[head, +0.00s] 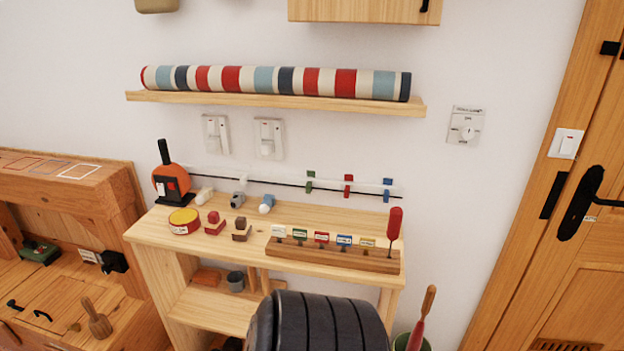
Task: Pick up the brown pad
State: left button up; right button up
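In the head view, a small brown piece (241,235) with a darker brown block on top sits on the wooden table (163,243), right of a similar red piece (214,225); it is the likeliest brown pad. A flat orange-brown item (207,277) lies on the shelf below, beside a grey cup (236,281). The view does not settle which of these is the pad. Neither gripper can be made out. A dark ribbed shape, probably part of my arm, covers the bottom centre and hides part of the lower shelf.
A yellow-red round tin (184,221), an orange-black device (172,180) and a wooden rack (330,256) with labelled tags and a red-handled tool (394,224) stand on the table. A door (575,270) is at right, a wooden bench (75,190) at left.

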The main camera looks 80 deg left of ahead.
aim_at(243, 229)
jog(key=u, duration=3.2)
jog(key=z, duration=2.2)
jog(key=u, duration=2.05)
